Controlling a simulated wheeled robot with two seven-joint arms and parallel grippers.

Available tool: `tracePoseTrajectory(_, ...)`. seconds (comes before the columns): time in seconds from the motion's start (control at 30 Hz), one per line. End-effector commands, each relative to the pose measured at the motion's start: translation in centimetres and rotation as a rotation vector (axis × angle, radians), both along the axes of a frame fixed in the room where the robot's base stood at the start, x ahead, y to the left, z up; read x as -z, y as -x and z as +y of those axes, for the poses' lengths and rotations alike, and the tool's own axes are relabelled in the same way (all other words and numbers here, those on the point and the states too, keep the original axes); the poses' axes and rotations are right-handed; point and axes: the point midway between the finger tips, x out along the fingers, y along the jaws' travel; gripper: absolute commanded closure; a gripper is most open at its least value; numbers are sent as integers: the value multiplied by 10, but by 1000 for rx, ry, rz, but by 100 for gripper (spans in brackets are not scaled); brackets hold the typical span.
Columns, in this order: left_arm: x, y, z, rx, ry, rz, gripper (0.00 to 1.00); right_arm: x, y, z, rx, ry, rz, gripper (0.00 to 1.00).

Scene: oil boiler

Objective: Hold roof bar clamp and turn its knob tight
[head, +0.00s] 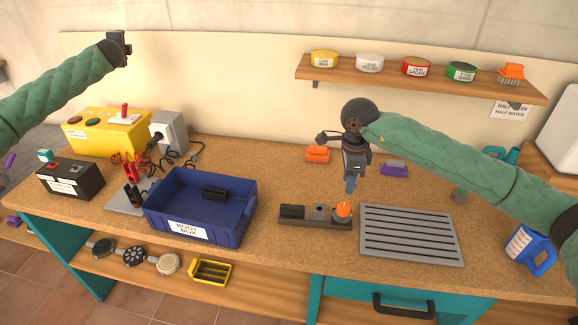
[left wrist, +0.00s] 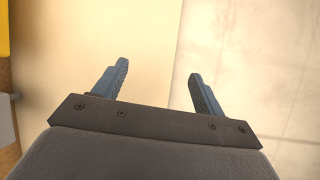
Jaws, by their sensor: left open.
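The roof bar clamp (head: 318,215) lies on the workbench right of the blue box; it is a low dark piece with a black block at its left end. Its orange knob (head: 343,209) stands at its right end. My right gripper (head: 349,192) points down with its blue fingertips right at or just above the knob; whether they touch or grip it is too small to tell. My left gripper (head: 127,48) is raised high at the upper left, far from the clamp. In the left wrist view its two fingers (left wrist: 156,80) are apart with nothing between them.
The blue box (head: 200,208) holds a black block. A grey slotted tray (head: 410,235) lies close right of the clamp. An orange brush (head: 317,154) and a purple one (head: 394,169) lie behind. A shelf (head: 420,80) with tins hangs above; a blue jug (head: 528,248) stands right.

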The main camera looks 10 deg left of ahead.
Motion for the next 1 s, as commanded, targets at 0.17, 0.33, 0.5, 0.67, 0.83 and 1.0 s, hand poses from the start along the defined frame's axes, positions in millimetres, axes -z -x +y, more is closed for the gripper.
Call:
tracePoseTrajectory(0.17, 32, -10, -76, 37, 119, 72, 29, 0, 0, 0, 0, 0, 0, 64)
tracePoseTrajectory(0.33, 71, -9, -147, 59, 218, 168, 29, 0, 0, 0, 0, 0, 0, 64)
tracePoseTrajectory(0.5, 113, 1, -215, 74, 301, 279, 29, 0, 0, 0, 0, 0, 0, 64)
tracePoseTrajectory(0.67, 152, 19, -279, 89, 367, 396, 29, 0, 0, 0, 0, 0, 0, 64)
tracePoseTrajectory(0.83, 192, 47, -346, 105, 420, 532, 29, 0, 0, 0, 0, 0, 0, 64)
tracePoseTrajectory(1.0, 227, 84, -409, 121, 461, 677, 29, 0, 0, 0, 0, 0, 0, 64)
